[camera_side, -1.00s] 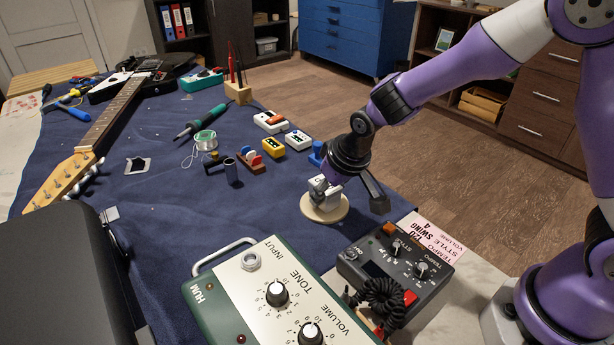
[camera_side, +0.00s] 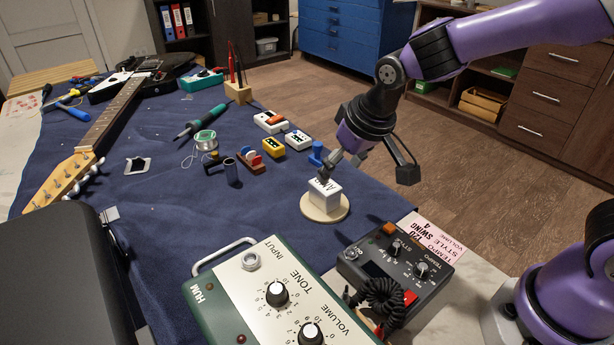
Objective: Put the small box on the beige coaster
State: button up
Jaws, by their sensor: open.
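The small white box (camera_side: 325,196) with dark lettering stands on the round beige coaster (camera_side: 339,212), within its rim. The coaster lies flat on the blue cloth near the right edge of the table. My gripper (camera_side: 328,172) is just above the box's far top edge, tilted down toward it. It is open, and the box is not held between the fingers. The far finger is partly hidden, and I cannot tell whether a fingertip touches the box.
A blue knobbed piece (camera_side: 316,153) and a white pedal (camera_side: 298,139) stand behind the coaster. A black tempo unit (camera_side: 395,268) and a green amplifier (camera_side: 275,295) are in front. Bare blue cloth (camera_side: 250,210) lies to the left.

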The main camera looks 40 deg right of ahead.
jog(key=s+d+r, duration=0.3)
jog(key=s, duration=0.4)
jog(key=s+d+r+t, duration=0.1)
jog(key=s+d+r, duration=0.1)
jog(key=s+r, duration=0.2)
jog(key=s, duration=0.3)
jog(key=shift+s+d, duration=0.15)
jog(key=shift+d, duration=0.25)
